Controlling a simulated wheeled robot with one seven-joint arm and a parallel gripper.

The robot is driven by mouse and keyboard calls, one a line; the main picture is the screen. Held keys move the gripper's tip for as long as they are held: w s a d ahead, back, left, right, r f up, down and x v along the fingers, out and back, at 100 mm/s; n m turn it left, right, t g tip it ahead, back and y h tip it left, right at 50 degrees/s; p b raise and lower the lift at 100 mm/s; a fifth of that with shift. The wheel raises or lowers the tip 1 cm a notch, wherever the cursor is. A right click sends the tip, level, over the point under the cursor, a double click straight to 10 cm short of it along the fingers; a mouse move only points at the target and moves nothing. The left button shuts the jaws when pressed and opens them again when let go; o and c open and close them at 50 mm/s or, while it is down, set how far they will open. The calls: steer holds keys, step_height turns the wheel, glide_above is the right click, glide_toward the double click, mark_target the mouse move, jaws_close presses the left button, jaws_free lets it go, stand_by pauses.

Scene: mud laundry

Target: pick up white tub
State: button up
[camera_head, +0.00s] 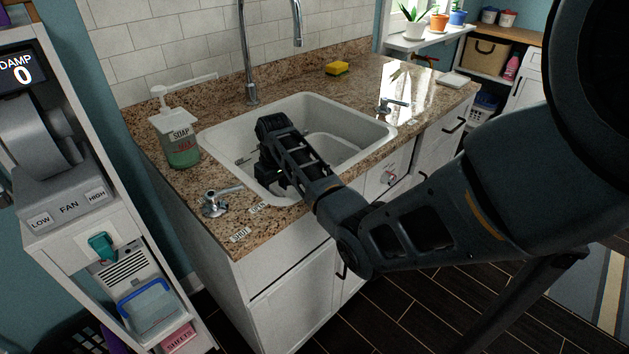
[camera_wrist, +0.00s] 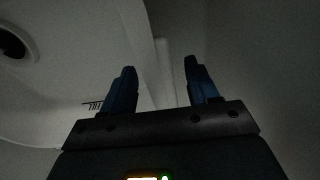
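A white rounded shape, which looks like the white tub (camera_head: 338,143), sits inside the sink, partly hidden behind my gripper. My gripper (camera_head: 270,178) reaches down into the near left part of the sink; its fingertips are hard to make out in the head view. In the wrist view my gripper (camera_wrist: 160,80) has its two dark blue fingers apart. A narrow pale upright edge shows between the fingers, with a gap on both sides. I cannot tell whether this edge belongs to the tub or the sink.
The white sink (camera_head: 212,138) is set in a brown granite counter (camera_head: 150,135). A soap bottle (camera_head: 180,140) stands left of it, with a tap handle (camera_head: 218,200) in front. A tall faucet (camera_head: 250,60) rises behind, and a yellow sponge (camera_head: 337,69) lies at the back.

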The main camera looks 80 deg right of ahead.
jaws_close()
stand_by(0.3)
steer(key=shift+r, duration=0.1)
